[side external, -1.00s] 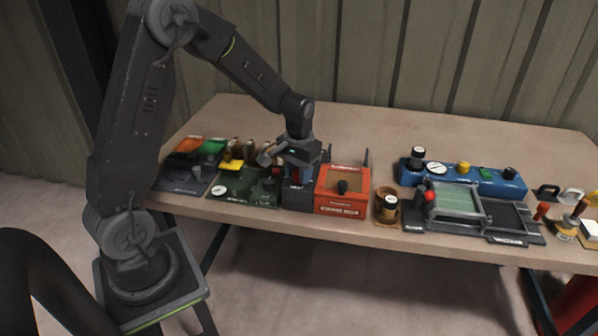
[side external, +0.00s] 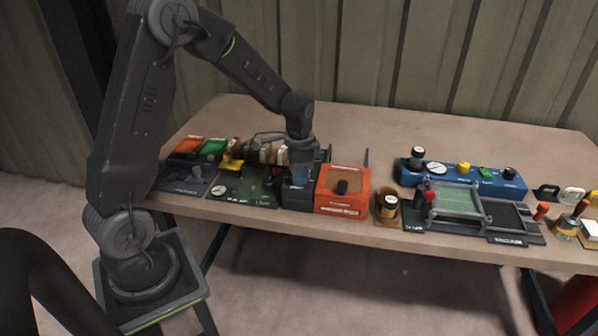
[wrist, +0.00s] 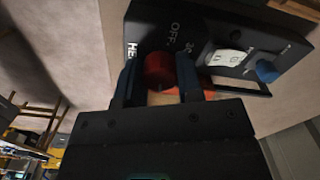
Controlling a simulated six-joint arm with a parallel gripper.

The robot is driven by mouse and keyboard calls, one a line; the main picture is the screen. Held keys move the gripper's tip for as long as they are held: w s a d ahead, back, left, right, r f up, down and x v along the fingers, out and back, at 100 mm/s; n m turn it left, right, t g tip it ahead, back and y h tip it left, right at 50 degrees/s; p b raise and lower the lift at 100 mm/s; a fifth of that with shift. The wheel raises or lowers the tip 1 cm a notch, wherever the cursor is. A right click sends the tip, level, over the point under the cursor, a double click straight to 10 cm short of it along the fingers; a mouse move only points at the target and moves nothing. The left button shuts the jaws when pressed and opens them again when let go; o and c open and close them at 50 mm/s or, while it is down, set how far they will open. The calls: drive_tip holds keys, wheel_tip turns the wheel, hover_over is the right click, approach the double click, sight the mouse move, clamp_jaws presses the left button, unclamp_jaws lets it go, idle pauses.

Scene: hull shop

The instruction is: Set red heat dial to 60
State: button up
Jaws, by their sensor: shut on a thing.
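The red heat dial (wrist: 158,71) sits on a dark panel (wrist: 140,28) in the wrist view. My gripper (wrist: 158,78) is shut on it, one blue-black finger on each side. White marks reading "OFF" and what looks like "30" show on the panel above the dial, with part of a "HE…" label at its left. The rest of the scale is hidden, and I cannot tell which mark the dial points to. In the side view my gripper (side external: 300,165) is down over the dark unit (side external: 297,197) and hides the dial.
A blue knob (wrist: 266,70) and a white part (wrist: 225,58) sit on the same panel. A green panel (side external: 238,195) lies to the left. The bench behind is clear.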

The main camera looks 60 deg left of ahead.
idle(0.4)
drive_tip(key=o, duration=0.9)
wheel_tip(320, 180, up, 14)
drive_tip(key=shift+f, duration=0.1)
idle(0.3)
drive_tip(key=s+d+r+n+t, duration=0.1)
drive_tip(key=s+d+t, duration=0.1)
drive_tip(key=s+d, duration=0.2)
drive_tip(key=s+d+r+n+t, duration=0.1)
drive_tip(key=s+d, duration=0.3)
drive_tip(key=s, duration=0.4)
drive_tip(key=s+d+r+n+t, duration=0.2)
drive_tip(key=s+d, duration=0.2)
drive_tip(key=s, duration=0.3)
drive_tip(key=shift+d+r+n+t, duration=0.1)
drive_tip(key=shift+d+n+t, duration=0.2)
drive_tip(key=shift+n, duration=0.1)
